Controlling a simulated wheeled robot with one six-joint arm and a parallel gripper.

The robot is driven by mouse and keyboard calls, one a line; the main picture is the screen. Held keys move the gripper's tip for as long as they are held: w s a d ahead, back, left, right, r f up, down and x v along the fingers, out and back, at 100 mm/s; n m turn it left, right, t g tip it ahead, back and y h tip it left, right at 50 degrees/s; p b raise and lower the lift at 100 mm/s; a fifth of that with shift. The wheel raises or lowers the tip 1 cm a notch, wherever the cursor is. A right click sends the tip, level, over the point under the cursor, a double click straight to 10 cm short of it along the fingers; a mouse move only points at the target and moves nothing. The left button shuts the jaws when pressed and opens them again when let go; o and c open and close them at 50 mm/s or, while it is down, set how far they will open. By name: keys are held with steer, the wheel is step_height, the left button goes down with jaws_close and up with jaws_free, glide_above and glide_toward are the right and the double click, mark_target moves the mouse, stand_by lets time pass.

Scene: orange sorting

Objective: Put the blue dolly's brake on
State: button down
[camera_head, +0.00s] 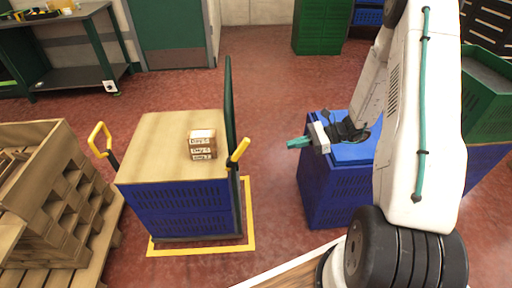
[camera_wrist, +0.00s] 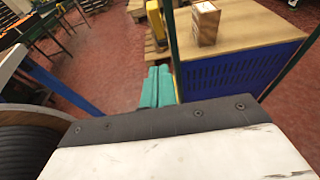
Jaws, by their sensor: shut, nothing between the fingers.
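The blue dolly (camera_head: 187,208) stands left of centre in the head view, with slotted blue sides, a wooden top and a dark green upright frame on its right. A yellow lever (camera_head: 239,150) sits tilted at its right side, and a yellow looped handle (camera_head: 98,139) at its left. I cannot tell which is the brake. My gripper (camera_head: 291,144) is shut and empty, in the air right of the dolly, apart from the yellow lever. In the wrist view the teal fingers (camera_wrist: 157,88) point towards the dolly's side (camera_wrist: 235,72); a yellow part (camera_wrist: 156,22) shows beyond them.
Small labelled boxes (camera_head: 202,145) stand on the dolly's top. A yellow floor outline (camera_head: 200,249) surrounds its base. A blue crate stack (camera_head: 330,197) stands below my arm. Wooden pallets (camera_head: 75,215) are at the left. Red floor between the dolly and stack is clear.

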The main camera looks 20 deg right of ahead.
glide_toward(244, 150)
steer(key=a+f, duration=0.1)
steer(key=w+a+f, duration=0.2)
steer(key=a, duration=0.1)
steer(key=shift+w+a, duration=0.15)
steer(key=shift+w+a+r, duration=0.15)
steer(key=shift+a+r, duration=0.1)
steer(key=shift+a, duration=0.15)
